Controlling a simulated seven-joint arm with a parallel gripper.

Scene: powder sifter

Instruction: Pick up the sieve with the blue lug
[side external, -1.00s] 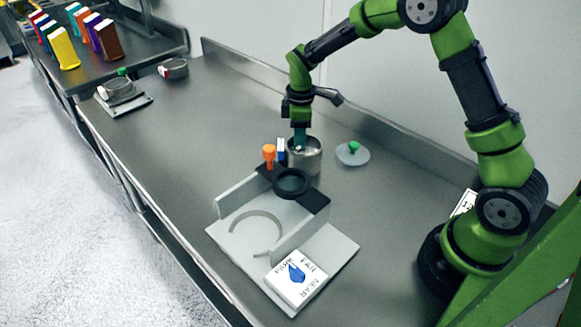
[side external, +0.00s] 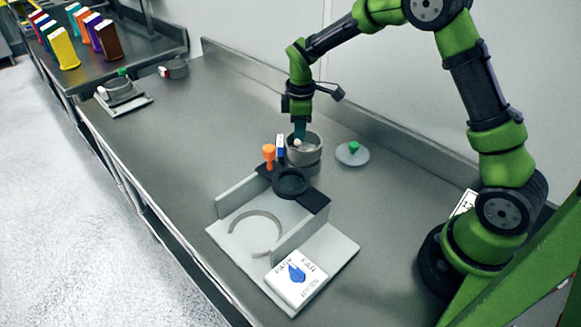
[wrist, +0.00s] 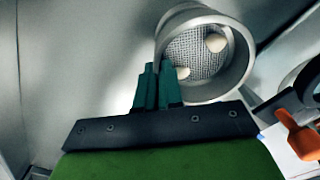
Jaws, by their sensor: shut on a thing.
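The sieve (side external: 306,155) is a round grey metal ring with a blue and white lug (side external: 280,146) on its left. The wrist view shows the sieve (wrist: 246,62) with a mesh floor and pale balls inside. My gripper (side external: 299,136) is shut on the sieve's wall from above. In the wrist view, its teal fingers (wrist: 157,85) meet at the near left rim. The sieve sits just above a second grey round part (side external: 306,172); I cannot tell how wide any gap is. The lug is not clear in the wrist view.
A white fixture (side external: 225,245) with a dark ring (side external: 291,182) and orange knob (side external: 269,152) stands in front. A green-knobbed lid (side external: 352,154) lies right. A printed white block (side external: 296,283) is nearest. Other round parts (side external: 174,69) stand far left.

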